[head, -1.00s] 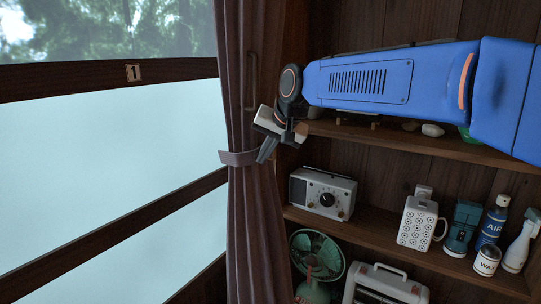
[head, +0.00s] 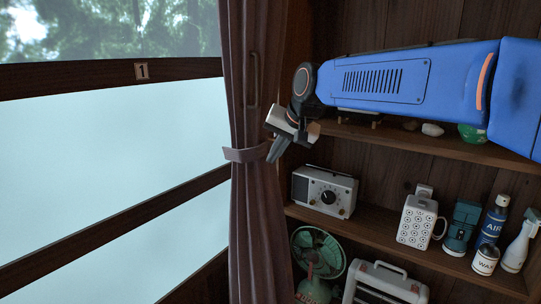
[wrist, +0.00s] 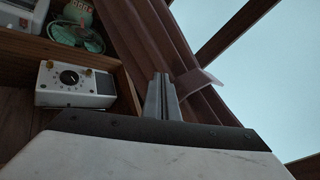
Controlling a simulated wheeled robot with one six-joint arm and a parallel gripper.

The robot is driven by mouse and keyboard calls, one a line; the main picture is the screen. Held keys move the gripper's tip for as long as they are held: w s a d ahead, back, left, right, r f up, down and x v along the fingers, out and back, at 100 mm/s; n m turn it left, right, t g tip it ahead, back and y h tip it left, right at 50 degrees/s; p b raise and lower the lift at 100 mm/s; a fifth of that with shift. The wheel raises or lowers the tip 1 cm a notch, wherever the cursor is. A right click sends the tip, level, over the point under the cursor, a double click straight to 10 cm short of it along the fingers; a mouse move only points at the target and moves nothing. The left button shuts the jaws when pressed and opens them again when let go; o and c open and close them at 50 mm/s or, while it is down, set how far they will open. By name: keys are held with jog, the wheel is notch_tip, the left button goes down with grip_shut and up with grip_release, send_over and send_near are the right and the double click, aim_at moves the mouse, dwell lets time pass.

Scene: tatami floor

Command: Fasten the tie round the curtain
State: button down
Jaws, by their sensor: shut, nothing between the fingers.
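The dark mauve curtain (head: 258,215) hangs gathered beside the window, and its tie (head: 246,154) goes across it as a band at mid-height. The band's left end sticks out a little past the curtain's window-side edge. In the wrist view the tie (wrist: 196,80) lies across the curtain (wrist: 160,35), with an end standing out over the window side. My gripper (head: 275,153) is shut and empty at the curtain's right edge, close to the tie. I cannot tell whether the fingertips touch the cloth. The back of the tie is hidden.
Wooden shelves stand to the right, with a white radio (head: 324,191), a patterned white jug (head: 417,222), a green fan (head: 318,252) and several bottles. The window (head: 90,140) fills the left.

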jog(key=a+v, duration=0.1)
jog(key=v, duration=0.8)
jog(key=shift+s+a+r, duration=0.15)
jog(key=shift+s+r, duration=0.2)
jog(key=shift+s, duration=0.2)
jog(key=s+d+f+h, duration=0.3)
jog(key=s+d+f, duration=1)
jog(key=d, duration=0.3)
jog(key=s+d+f+n, duration=0.1)
jog(key=s+d+f, duration=0.3)
jog(key=s+f, duration=0.3)
jog(key=s+d+f+g+h, duration=0.1)
jog(key=s+d+f, duration=0.4)
jog(key=s+f, duration=0.2)
notch_tip(320, 180, down, 2)
jog(key=shift+s+f+n, duration=0.1)
jog(key=shift+s+n, duration=0.15)
jog(key=shift+n, duration=0.15)
